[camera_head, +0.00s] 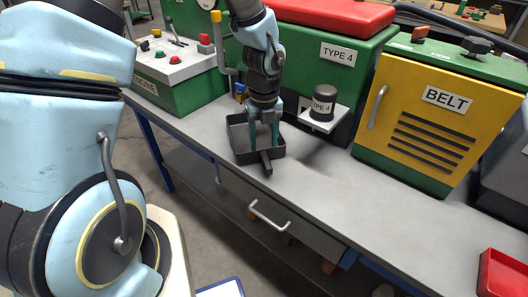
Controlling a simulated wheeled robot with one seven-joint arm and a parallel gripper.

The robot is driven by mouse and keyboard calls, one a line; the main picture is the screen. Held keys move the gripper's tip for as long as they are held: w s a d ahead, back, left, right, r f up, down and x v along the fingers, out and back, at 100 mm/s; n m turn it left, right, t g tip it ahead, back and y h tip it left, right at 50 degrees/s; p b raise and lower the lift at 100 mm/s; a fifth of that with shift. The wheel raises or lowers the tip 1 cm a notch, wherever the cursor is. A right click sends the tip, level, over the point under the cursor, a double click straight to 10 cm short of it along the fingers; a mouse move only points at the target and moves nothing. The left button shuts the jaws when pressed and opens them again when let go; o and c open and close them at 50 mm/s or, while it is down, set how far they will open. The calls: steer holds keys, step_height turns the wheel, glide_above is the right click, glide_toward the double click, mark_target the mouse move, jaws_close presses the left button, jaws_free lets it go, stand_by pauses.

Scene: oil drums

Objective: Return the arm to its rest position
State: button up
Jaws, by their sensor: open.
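My gripper (264,137) hangs pointing down over the dark square tray (240,155) on the grey bench. Its two teal fingers are spread apart. A dark bar-like piece (267,163) shows just below the fingertips at the tray's front rim; I cannot tell if it is the tray's handle or a separate thing. Nothing is seen held between the fingers. My arm reaches down to the gripper from the top of the view. Part of my own blue and black body fills the left side.
Behind the gripper stands a green machine with a red top (335,12). A yellow BELT cabinet (427,120) and a red bin (503,275) are farther right. A green control box (185,95) stands left. The bench's middle is clear.

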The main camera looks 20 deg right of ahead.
step_height(320, 180, up, 5)
steer(key=a+r+m, duration=0.3)
steer(key=a+m, duration=1.1)
steer(key=m, duration=0.4)
steer(key=w+a+r+m+t, duration=0.1)
steer(key=a+r+m, duration=0.3)
steer(key=a+m, duration=0.9)
steer(key=m, duration=0.4)
steer(key=shift+w+a+r+m+t, duration=0.2)
steer(key=shift+a+m+t, duration=0.1)
steer(key=shift+a+m, duration=0.1)
